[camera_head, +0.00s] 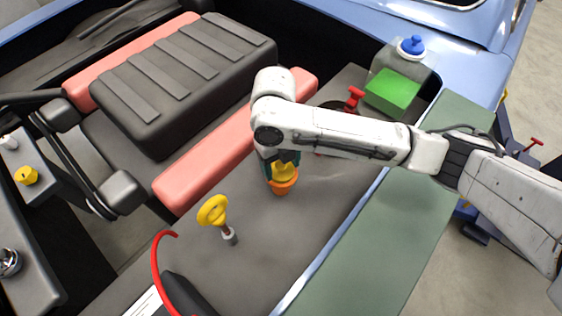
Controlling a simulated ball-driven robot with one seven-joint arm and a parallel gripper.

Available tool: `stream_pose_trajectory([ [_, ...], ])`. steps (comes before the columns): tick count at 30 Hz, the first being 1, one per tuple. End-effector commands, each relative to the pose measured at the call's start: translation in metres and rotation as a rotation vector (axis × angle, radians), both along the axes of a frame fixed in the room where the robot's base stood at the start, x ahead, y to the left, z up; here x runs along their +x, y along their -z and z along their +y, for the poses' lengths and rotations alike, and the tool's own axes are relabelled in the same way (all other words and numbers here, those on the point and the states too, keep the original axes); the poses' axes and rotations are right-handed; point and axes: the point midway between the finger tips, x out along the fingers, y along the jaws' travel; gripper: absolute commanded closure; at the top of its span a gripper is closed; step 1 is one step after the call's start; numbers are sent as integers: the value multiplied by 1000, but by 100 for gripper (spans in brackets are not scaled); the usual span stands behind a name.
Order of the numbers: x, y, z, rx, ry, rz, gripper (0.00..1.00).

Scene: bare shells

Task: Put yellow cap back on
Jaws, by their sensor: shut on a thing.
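My gripper (282,163) points down in the middle of the engine bay, its dark fingers shut on a yellow cap (285,173). The cap is right at the mouth of an orange, cup-like filler neck (281,187), which stands up from the grey surface. The cap's lower part overlaps the orange rim in the picture. I cannot tell whether it is seated in the neck or just above it. The fingers and wrist hide the cap's top and sides.
A yellow ring handle (213,210) stands left of the neck. A red handle (354,98) and a blue-capped tank with green liquid (391,92) are behind my arm. A black ribbed cover (183,80) lies back left. A red curved hose (157,262) rises in front.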

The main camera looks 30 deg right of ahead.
Motion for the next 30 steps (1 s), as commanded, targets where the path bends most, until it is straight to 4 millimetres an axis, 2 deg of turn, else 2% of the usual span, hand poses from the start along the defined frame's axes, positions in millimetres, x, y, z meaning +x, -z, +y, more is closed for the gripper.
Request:
stream_pose_trajectory([
  [1, 0, 0, 0, 0, 0, 0, 62],
  [2, 0, 0, 0, 0, 0, 0, 30],
  [10, 0, 0, 0, 0, 0, 0, 5],
  [17, 0, 0, 0, 0, 0, 0, 0],
  [25, 0, -1, 0, 0, 0, 0, 0],
  [30, 0, -9, 0, 0, 0, 0, 0],
])
